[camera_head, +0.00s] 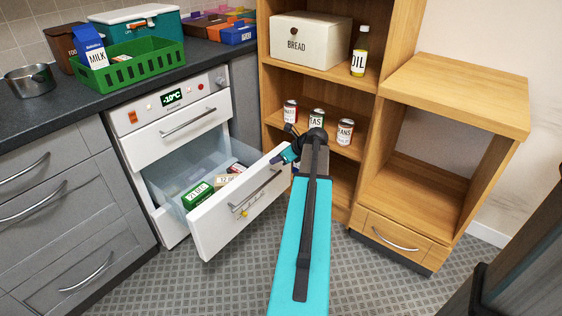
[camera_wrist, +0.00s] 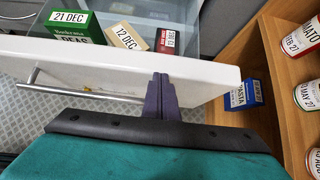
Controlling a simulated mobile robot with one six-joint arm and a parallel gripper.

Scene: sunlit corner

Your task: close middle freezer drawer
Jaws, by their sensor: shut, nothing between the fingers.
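The middle freezer drawer (camera_head: 240,212) is pulled out, with its white front and metal bar handle facing the room. It holds several boxes, among them a green one (camera_head: 197,195) and a beige one (camera_head: 226,180). The drawer front also shows in the wrist view (camera_wrist: 95,58), with its handle (camera_wrist: 85,92) on the near side. My gripper (camera_head: 285,157) is shut and empty at the drawer front's upper right end. In the wrist view my gripper's fingers (camera_wrist: 160,95) are together at the outer face of the front, right of the handle. I cannot tell whether they touch it.
A blue pasta box (camera_wrist: 243,93) is on a low shelf. Patterned floor (camera_head: 180,285) is clear in front.

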